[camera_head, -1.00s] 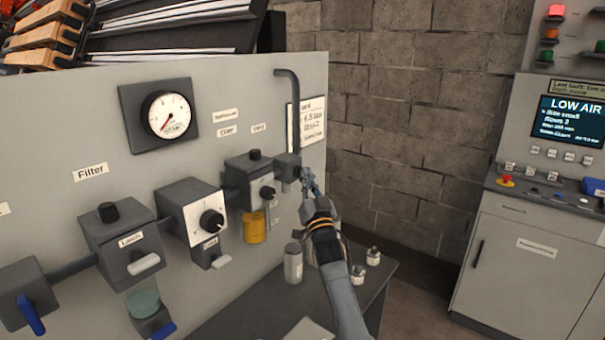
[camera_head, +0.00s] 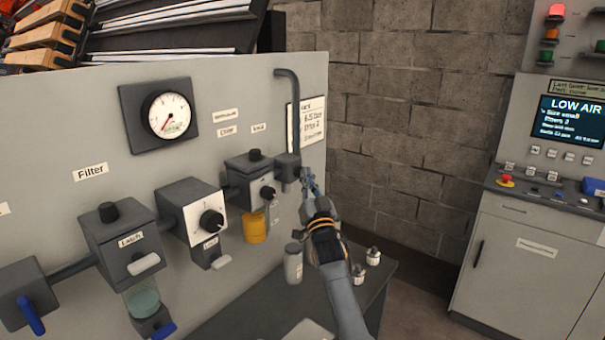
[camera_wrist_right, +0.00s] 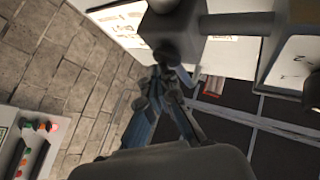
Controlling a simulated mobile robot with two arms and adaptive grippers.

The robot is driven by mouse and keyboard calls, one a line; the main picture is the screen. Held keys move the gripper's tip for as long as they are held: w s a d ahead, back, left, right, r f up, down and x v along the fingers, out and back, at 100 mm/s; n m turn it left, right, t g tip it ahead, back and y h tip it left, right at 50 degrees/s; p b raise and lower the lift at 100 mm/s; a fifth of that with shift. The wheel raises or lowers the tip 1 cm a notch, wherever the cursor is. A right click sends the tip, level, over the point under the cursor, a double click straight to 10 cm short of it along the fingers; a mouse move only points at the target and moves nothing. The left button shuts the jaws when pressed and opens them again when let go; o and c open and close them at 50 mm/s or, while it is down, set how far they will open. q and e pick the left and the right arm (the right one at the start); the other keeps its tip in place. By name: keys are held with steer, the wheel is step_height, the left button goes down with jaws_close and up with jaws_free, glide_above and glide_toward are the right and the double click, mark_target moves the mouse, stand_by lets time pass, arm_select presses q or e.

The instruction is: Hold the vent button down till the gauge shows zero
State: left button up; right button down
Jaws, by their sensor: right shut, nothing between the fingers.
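The round gauge (camera_head: 168,116) is on the grey panel at upper left in the head view. Its red needle points to the lower left, but the figures are too small to read exactly. A small dark block (camera_head: 287,167) sits at the foot of the bent pipe; the wrist view shows it (camera_wrist_right: 172,28) with a round dark button (camera_wrist_right: 166,55) on its end. My right gripper (camera_head: 307,178) is shut and empty, its fingertips (camera_wrist_right: 164,76) at that button. I cannot tell whether they touch or press it. My left gripper is not in view.
The filter unit (camera_head: 120,240), regulator (camera_head: 195,213) and a unit with a yellow bowl (camera_head: 255,228) line the panel left of my gripper. A grey bottle (camera_head: 292,264) and small jars (camera_head: 372,257) stand below. The cabinet screen (camera_head: 571,122) reads LOW AIR.

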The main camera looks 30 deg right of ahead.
steer(key=shift+s, duration=0.1)
stand_by(0.5)
steer(key=shift+s+d+p, duration=0.3)
steer(key=shift+s+p, duration=0.4)
steer(key=shift+s, duration=0.05)
steer(key=s+p, duration=0.1)
steer(key=s+d+p, duration=0.1)
steer(key=s, duration=0.1)
steer(key=s+d+p, duration=0.1)
steer(key=shift+s, duration=0.3)
steer(key=shift+f, duration=0.1)
